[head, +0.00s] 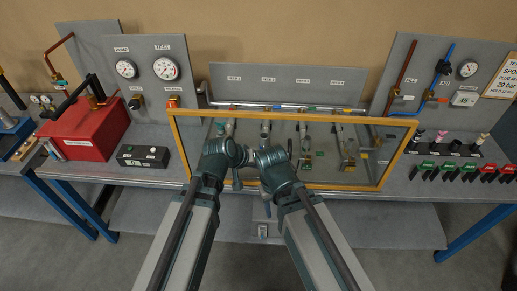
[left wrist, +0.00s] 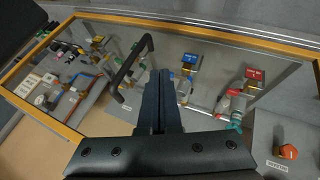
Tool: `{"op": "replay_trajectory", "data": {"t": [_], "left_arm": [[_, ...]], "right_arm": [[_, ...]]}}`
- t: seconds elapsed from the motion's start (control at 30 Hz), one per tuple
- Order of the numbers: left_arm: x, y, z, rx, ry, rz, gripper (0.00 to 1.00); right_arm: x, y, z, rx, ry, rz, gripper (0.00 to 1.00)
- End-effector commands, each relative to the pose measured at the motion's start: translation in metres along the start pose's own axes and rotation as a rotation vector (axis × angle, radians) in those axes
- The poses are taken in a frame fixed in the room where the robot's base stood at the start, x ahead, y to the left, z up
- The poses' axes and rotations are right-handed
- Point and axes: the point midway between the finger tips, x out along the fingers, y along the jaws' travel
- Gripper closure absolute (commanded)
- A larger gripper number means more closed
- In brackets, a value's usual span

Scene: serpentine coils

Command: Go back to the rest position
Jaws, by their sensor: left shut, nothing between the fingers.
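Both my arms reach forward over the front of the bench in the head view. My left gripper (left wrist: 160,84) points up the middle of the left wrist view, its two dark fingers together with nothing between them. In the head view my left wrist ends in front of the clear panel, close beside my right gripper (head: 270,157). The right fingers are too small and hidden to read. The clear panel has a yellow frame (head: 292,113), and a dark bar handle (left wrist: 130,62) shows near my left fingers in the left wrist view.
Behind the panel are several valves and fittings (left wrist: 187,75). A red box (head: 85,130) and a black control box (head: 143,156) stand left on the bench. Gauge boards rise behind, one with a test gauge (head: 165,68). Several coloured clips (head: 470,172) sit at the right.

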Motion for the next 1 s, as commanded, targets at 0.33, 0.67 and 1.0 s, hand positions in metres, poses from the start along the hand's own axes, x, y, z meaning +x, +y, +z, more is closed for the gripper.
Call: {"op": "replay_trajectory", "data": {"t": [0.33,0.67,1.0], "left_arm": [[0.027,-0.020,0.039,0.065,-0.089,-0.061,1.00],[0.072,-0.098,0.160,0.284,-0.439,-0.346,1.00],[0.067,-0.126,0.194,0.345,-0.576,-0.478,1.00]], "right_arm": [[0.034,-0.003,-0.002,-0.002,0.000,0.000,0.50],[0.123,-0.011,-0.008,-0.008,0.002,0.002,0.50],[0.146,-0.013,-0.009,-0.011,0.002,0.003,0.50]]}}
